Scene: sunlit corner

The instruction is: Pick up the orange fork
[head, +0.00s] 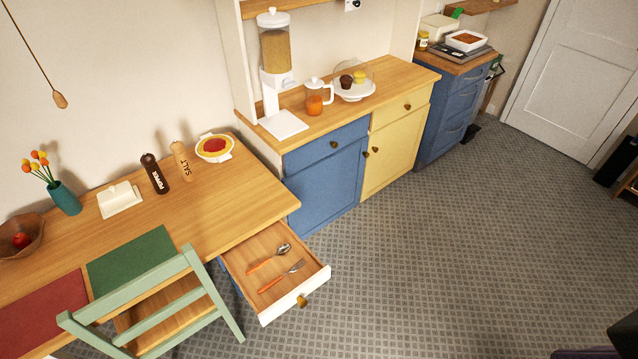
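The orange fork (271,285) lies in the open drawer (310,287) of the wooden table. It has an orange handle and metal tines, and the tines point up and to the right. An orange-handled spoon (259,265) lies beside it, on the side nearer the drawer's back. The fork and spoon appear apart. Neither of my grippers can be seen in the head view.
A pale green chair (150,276) stands at the table just left of the drawer. The wooden table (225,198) overhangs the drawer's back. A blue cabinet (328,177) stands behind it. The grey patterned floor (440,255) right of the drawer is clear.

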